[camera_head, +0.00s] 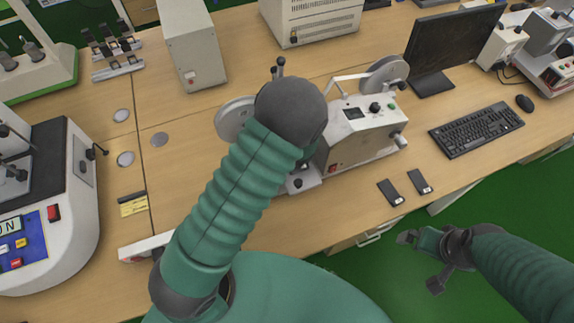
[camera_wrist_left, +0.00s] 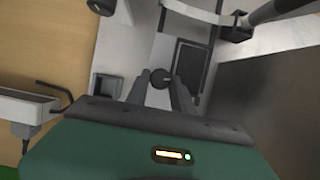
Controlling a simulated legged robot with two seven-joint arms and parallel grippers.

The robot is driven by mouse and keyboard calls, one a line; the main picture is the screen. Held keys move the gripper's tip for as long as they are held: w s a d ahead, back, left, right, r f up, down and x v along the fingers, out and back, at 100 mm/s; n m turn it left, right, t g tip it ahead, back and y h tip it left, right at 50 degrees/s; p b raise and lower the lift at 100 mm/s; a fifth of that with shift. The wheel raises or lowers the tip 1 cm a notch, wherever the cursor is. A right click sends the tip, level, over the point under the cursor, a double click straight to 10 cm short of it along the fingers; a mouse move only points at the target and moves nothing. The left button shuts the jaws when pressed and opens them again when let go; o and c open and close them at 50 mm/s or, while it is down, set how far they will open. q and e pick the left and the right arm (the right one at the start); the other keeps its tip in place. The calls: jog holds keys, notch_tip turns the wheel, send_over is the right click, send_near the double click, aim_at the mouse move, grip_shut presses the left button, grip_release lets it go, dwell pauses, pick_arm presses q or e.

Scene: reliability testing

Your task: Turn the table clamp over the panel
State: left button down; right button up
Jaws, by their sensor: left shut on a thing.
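A white tester (camera_head: 360,130) with a reel on each side stands on the bench; my left arm covers its left part in the head view. My left gripper (camera_wrist_left: 160,88) is hidden behind that arm in the head view. In the left wrist view its two fingers are closed around a small dark round knob (camera_wrist_left: 160,77), which seems to be the clamp's handle. Beside it lies a light plate with a dark-framed rectangular panel (camera_wrist_left: 190,66). The rest of the clamp is hard to make out. My right gripper (camera_head: 422,260) is open and empty, off the bench's front edge.
A keyboard (camera_head: 476,128), a mouse (camera_head: 525,103) and a monitor (camera_head: 453,45) are farther right. Another machine (camera_head: 45,215) stands at the left.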

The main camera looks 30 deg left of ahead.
pick_arm(q)
jog(key=shift+m+b, duration=0.3)
jog(key=shift+m, duration=0.1)
jog(key=c, duration=1.1)
grip_release()
jog(key=p+v, duration=0.6)
jog(key=v, duration=1)
jog(key=shift+s+r, duration=0.2)
jog(key=shift+r, duration=0.1)
